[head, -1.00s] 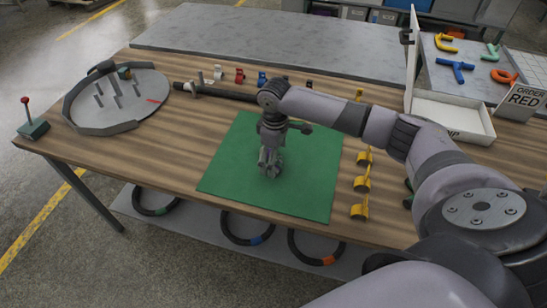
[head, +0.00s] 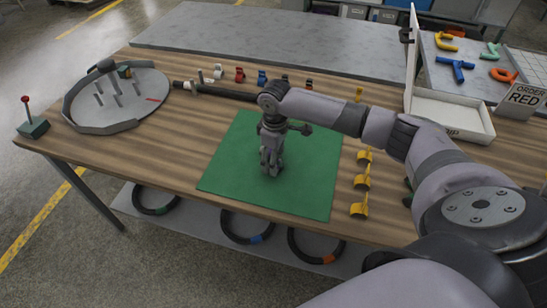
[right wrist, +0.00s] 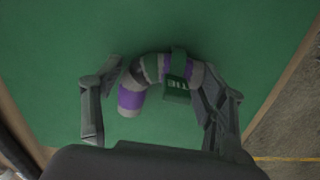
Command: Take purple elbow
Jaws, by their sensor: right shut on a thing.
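The purple elbow (right wrist: 132,98) shows in the right wrist view as a curved grey piece with purple bands, over the green mat (right wrist: 60,35). A small dark green tag with pale lettering sits on its right part. My right gripper (right wrist: 163,85) has a finger on each side of the elbow and is shut on it. In the head view my right gripper (head: 271,172) points down at the middle of the green mat (head: 225,170), and the elbow cannot be made out there. My left gripper is not in view.
A round grey tray with pegs (head: 140,112) stands at the left of the wooden table (head: 120,160). Yellow holders (head: 361,183) line the mat's right side. A white tray (head: 455,103) stands at the back right.

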